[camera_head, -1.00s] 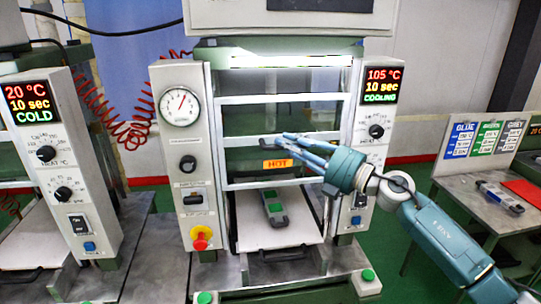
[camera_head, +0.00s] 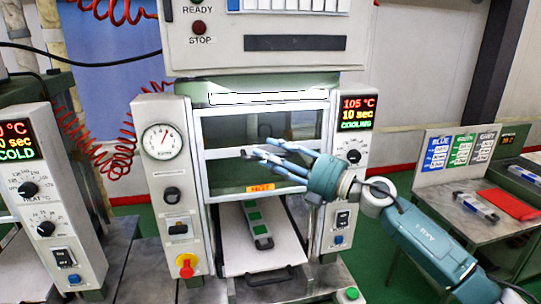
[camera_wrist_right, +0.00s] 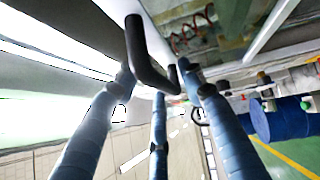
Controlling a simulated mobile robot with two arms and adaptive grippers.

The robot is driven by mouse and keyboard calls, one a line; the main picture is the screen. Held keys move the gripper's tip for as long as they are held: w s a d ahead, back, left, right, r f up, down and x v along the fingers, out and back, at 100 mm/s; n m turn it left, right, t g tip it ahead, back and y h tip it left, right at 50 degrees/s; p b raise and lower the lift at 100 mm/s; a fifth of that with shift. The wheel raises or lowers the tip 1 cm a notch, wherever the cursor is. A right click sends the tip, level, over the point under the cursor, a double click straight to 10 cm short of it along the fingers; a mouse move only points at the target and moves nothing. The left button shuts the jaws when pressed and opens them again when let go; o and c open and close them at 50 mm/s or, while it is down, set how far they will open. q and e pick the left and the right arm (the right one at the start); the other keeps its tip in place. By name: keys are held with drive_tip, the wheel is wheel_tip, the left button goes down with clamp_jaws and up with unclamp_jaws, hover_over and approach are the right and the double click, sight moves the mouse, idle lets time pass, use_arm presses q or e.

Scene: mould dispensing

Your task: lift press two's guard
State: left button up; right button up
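Press two stands in the middle of the head view. Its guard (camera_head: 218,155) is a pale frame with clear panes and cross bars, partly raised. The orange HOT label (camera_head: 260,188) shows near its lower bar. My right gripper (camera_head: 258,154) is in front of the middle bar, its blue fingers straight and apart, pointing left. In the right wrist view, the guard's black handle (camera_wrist_right: 150,75) lies among the fingertips of this gripper (camera_wrist_right: 160,85). The fingers do not look closed round it; exact contact is unclear. My left gripper is not in view.
Below the guard, a pale tray (camera_head: 287,250) holds a grey mould with green patches (camera_head: 256,220). The press display (camera_head: 357,113) reads 105 °C, 10 sec, COOLING. A cold press (camera_head: 55,200) stands at left. A side table (camera_head: 440,205) with a red item (camera_head: 508,204) stands at right.

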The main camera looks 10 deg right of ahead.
drive_tip(key=shift+s+d+f, duration=0.1)
drive_tip(key=shift+s+d, duration=0.05)
drive_tip(key=v, duration=1.1)
drive_tip(key=shift+s+d, duration=0.2)
drive_tip(key=shift+d, duration=0.05)
